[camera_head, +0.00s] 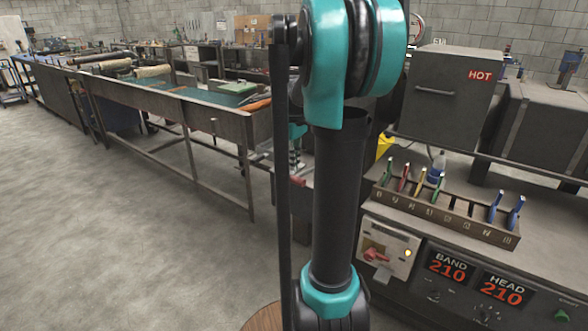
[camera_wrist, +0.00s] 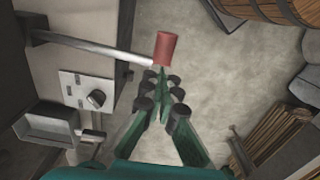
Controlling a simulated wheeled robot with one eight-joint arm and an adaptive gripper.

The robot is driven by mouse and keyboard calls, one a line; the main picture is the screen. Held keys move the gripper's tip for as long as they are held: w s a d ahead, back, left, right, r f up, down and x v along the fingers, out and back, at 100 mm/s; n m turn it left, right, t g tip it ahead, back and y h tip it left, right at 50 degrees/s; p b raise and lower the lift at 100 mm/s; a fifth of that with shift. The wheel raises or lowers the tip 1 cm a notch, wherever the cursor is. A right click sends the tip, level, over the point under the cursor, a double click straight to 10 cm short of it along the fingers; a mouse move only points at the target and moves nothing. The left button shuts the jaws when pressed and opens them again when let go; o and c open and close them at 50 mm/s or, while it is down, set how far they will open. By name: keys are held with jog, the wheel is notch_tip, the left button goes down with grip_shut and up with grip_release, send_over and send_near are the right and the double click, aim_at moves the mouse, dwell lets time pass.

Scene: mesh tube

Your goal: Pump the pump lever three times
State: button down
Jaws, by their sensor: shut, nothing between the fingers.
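The pump lever (camera_wrist: 95,46) is a pale metal bar in the wrist view, reaching right from a dark machine and ending in a red grip (camera_wrist: 166,48). My gripper (camera_wrist: 163,76), with green fingers and black joints, is shut and empty. Its tips are at the lower end of the red grip in the picture; I cannot tell whether they touch it. In the head view a small red piece (camera_head: 297,181), seemingly the same grip, shows just below my gripper (camera_head: 295,160), which is partly hidden by my arm.
A long workbench (camera_head: 165,107) stands at the left. At the right are a dark box marked HOT (camera_head: 440,92), a rack of coloured-handled tools (camera_head: 440,215) and a red-knobbed switch panel (camera_head: 388,245). Wooden barrels (camera_wrist: 270,12) stand upper right in the wrist view.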

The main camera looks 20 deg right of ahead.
jog(key=shift+f, duration=1)
